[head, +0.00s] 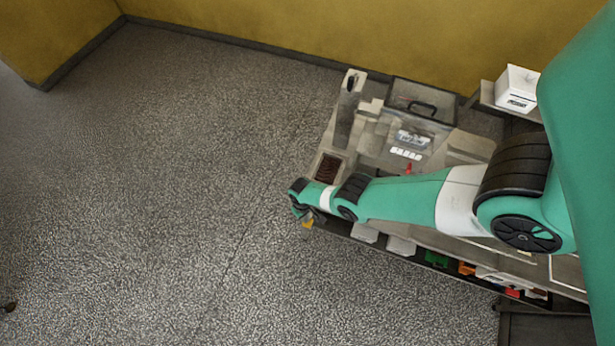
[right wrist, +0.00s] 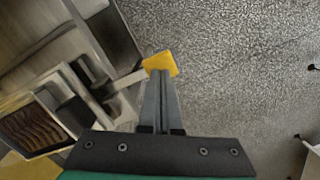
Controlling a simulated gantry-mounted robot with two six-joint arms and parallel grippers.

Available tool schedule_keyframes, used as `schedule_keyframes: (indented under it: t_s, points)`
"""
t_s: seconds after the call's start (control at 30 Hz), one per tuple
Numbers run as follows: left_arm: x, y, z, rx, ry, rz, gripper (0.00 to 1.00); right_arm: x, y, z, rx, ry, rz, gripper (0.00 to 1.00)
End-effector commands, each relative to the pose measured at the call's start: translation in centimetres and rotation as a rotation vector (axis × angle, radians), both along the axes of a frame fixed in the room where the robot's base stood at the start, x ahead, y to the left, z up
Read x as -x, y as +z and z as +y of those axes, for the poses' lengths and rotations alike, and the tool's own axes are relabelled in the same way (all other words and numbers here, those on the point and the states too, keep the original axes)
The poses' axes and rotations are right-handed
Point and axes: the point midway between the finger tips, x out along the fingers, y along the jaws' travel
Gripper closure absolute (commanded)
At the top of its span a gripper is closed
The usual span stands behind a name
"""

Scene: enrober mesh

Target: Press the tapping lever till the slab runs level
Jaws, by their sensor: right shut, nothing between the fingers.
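The tapping lever shows in the right wrist view as a pale bar (right wrist: 126,80) coming out from the machine's side, with a yellow pad (right wrist: 160,62) at its end. The yellow pad also shows in the head view (head: 307,224). My right gripper (right wrist: 159,80) is shut and empty, its fingertips over or against the pad; I cannot tell whether they touch. In the head view the right gripper (head: 306,214) is at the bench's left front corner. The dark brown ridged slab (right wrist: 34,127) lies in a frame beside the lever, also in the head view (head: 329,167). My left gripper is not in view.
The bench holds a clear box with a black handle (head: 418,106), a row of white pieces (head: 406,153) and a small red part (head: 408,168). A white box (head: 516,88) stands at the back right. The speckled floor at left is mostly clear.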

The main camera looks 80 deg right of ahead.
Motion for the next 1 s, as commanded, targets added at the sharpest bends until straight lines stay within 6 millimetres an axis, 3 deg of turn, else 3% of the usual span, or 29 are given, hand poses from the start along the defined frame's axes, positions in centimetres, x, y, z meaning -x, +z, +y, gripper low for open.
schedule_keyframes:
  t_s: [0.17, 0.33, 0.6, 1.0]
  points:
    - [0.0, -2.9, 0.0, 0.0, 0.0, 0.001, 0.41, 0.0, -2.8, 0.0, 0.0, 0.0, 0.0, 1.0]
    - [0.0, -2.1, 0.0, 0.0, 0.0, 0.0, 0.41, 0.0, -2.0, 0.0, 0.0, 0.0, 0.0, 1.0]
    - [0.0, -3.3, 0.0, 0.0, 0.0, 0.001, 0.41, -2.3, -1.2, -1.9, 0.001, -0.001, -0.002, 1.0]
    - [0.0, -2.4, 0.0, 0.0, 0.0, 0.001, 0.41, -2.4, -0.2, -1.9, 0.0, 0.0, 0.0, 1.0]
